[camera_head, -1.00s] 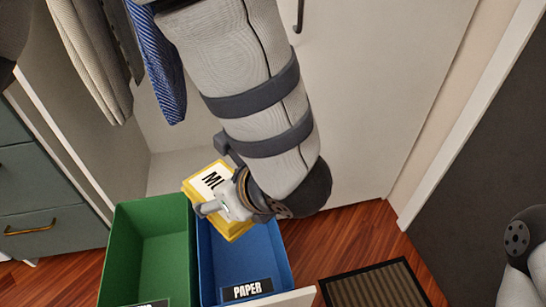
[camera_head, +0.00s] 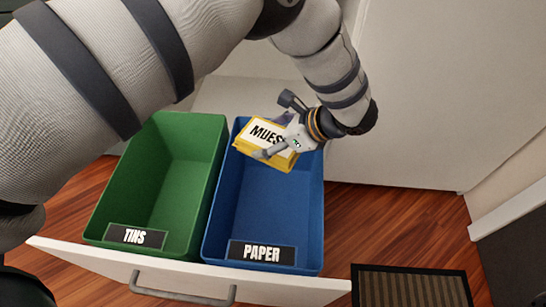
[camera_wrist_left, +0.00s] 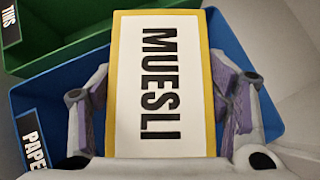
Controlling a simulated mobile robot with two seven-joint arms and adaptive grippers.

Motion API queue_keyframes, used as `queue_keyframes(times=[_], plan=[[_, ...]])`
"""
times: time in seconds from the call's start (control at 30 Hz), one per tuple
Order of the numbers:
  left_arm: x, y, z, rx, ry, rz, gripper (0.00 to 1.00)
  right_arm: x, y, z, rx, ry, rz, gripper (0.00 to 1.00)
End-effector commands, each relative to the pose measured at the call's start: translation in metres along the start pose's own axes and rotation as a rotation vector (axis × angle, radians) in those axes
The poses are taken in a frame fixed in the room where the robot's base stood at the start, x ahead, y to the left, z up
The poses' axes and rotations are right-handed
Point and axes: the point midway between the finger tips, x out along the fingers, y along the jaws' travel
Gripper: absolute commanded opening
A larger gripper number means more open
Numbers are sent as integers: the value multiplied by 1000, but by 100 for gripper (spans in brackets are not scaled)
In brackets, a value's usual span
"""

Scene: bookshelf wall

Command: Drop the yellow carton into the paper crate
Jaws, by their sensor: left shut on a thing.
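The yellow carton (camera_head: 268,148) has a white face marked MUESLI and is held tilted over the back part of the blue paper crate. My left gripper (camera_head: 280,145) is shut on it. In the left wrist view the carton (camera_wrist_left: 160,85) sits between the two finger pads of the gripper (camera_wrist_left: 162,105). The paper crate (camera_head: 262,215) is blue, open at the top and labelled PAPER on its front; its visible floor looks empty. The carton hides part of its back end. My right gripper is not in view.
A green crate (camera_head: 165,185) labelled TINS stands directly left of the paper crate. Both sit in a pulled-out drawer with a white front (camera_head: 110,262) and a grey handle (camera_head: 180,292). A striped mat (camera_head: 412,288) lies on the wooden floor at right.

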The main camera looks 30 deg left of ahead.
Motion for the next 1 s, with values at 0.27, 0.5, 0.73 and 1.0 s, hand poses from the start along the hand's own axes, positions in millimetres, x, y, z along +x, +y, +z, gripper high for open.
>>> queue_keyframes(times=[0.27, 0.5, 0.73, 1.0], plan=[[18, 0, -18, 1, 0, 1, 43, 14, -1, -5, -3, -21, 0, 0], [16, 0, -17, -1, 0, -1, 72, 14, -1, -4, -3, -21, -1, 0], [16, 0, -17, 0, 0, -1, 94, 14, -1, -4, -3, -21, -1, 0], [10, -1, -17, 0, 0, -4, 94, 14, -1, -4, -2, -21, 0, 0]])
